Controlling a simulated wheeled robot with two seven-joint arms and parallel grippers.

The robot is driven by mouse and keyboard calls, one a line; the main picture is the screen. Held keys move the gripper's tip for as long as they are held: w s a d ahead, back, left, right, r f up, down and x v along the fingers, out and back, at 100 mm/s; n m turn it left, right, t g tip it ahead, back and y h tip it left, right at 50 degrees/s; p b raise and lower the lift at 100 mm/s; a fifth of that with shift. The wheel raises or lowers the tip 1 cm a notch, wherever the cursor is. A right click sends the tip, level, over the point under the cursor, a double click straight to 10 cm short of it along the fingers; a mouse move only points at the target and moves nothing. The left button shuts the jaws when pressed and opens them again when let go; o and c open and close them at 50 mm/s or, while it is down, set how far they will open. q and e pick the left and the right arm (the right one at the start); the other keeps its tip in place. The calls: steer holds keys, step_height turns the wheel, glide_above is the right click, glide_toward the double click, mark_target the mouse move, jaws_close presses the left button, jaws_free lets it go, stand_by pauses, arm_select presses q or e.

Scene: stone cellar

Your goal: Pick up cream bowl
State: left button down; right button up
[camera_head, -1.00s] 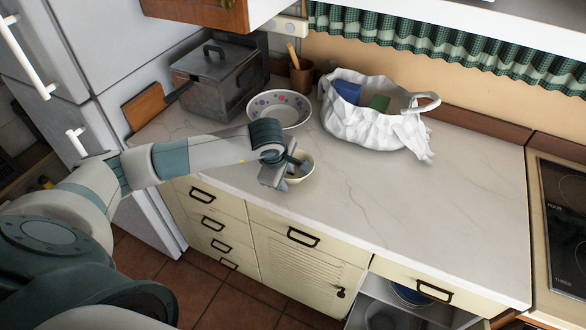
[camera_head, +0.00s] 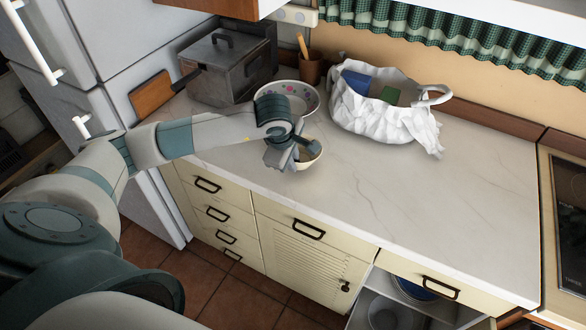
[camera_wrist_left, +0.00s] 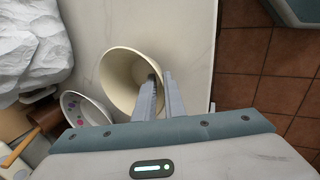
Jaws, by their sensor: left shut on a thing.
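The cream bowl (camera_head: 311,160) is at the front part of the pale marble worktop, partly hidden behind my left gripper in the head view. My left gripper (camera_head: 298,157) reaches down to it from the left and is shut on its rim. In the left wrist view the bowl (camera_wrist_left: 120,78) shows its open inside, and the gripper's fingers (camera_wrist_left: 160,92) pinch its near-right wall, one finger inside. I cannot tell whether the bowl is clear of the worktop. My right gripper is not in view.
A flower-patterned white bowl (camera_head: 309,95) stands just behind. A grey metal box (camera_head: 222,72) is at the back left, a brown pot (camera_head: 310,70) at the back, and a white bag (camera_head: 370,117) to the right. The worktop (camera_head: 440,205) is clear at the front right.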

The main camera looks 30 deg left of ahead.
arm_select(q)
steer(key=shift+w+r+b, duration=0.1)
steer(key=shift+r+b, duration=0.3)
steer(key=shift+r, duration=0.3)
steer(key=w+d+r+b, duration=0.3)
steer(key=d+r, duration=0.4)
steer(key=d, duration=0.4)
steer(key=shift+w+b, duration=0.2)
steer(key=shift+b, duration=0.6)
steer(key=shift+s+d, duration=0.1)
